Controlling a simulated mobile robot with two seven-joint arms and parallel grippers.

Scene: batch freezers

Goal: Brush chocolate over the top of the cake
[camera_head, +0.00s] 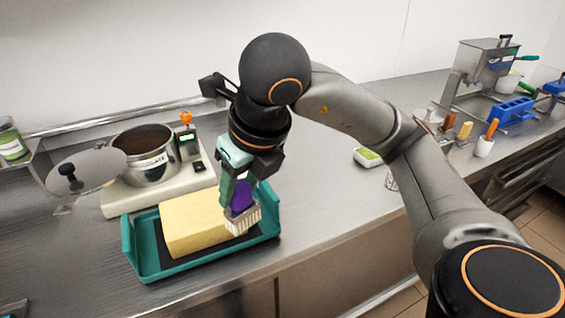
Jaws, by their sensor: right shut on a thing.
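The cake (190,226) is a pale yellow block with no brown seen on it. It lies on a dark mat in a teal tray (153,276). My right gripper (238,183) is shut on a brush (242,211) with a purple upper part and pale bristles. The bristles point down at the right end of the cake. I cannot tell whether they touch it. My left gripper is not in view.
A round steel lid (88,171) is left of the pot, and the pot stands on a pale base (120,199). A small green-topped dish (368,157) is to the right. Blue molds (511,110) and a machine (480,70) stand far right.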

